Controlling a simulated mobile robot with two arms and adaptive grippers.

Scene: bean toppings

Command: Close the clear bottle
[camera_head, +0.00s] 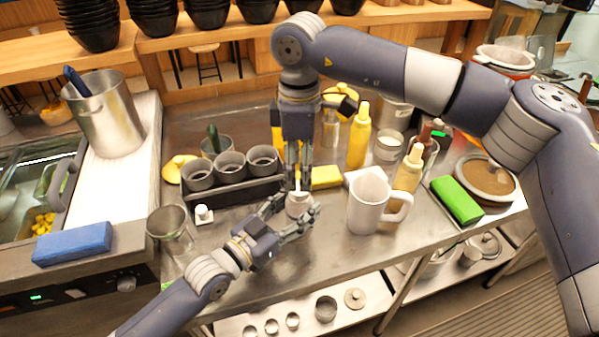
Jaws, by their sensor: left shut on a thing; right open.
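The clear bottle (297,208) looks like a small, pale, whitish container standing near the middle of the steel counter, partly hidden by my grippers. My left gripper (295,212) comes in from the lower left and is shut around its body, a finger on either side. My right gripper (298,184) points straight down over the bottle, its fingers open on either side of a small white tip at the bottle's top. I cannot tell whether this tip is a separate cap or touches the fingers. A small white piece (204,214) stands on the counter to the left.
A black holder (235,193) with grey cups stands left of the bottle. A white mug (367,205) stands close on the right. Yellow bottles (358,138), a yellow block (326,177) and a green sponge (457,199) are around. The counter's front strip is clear.

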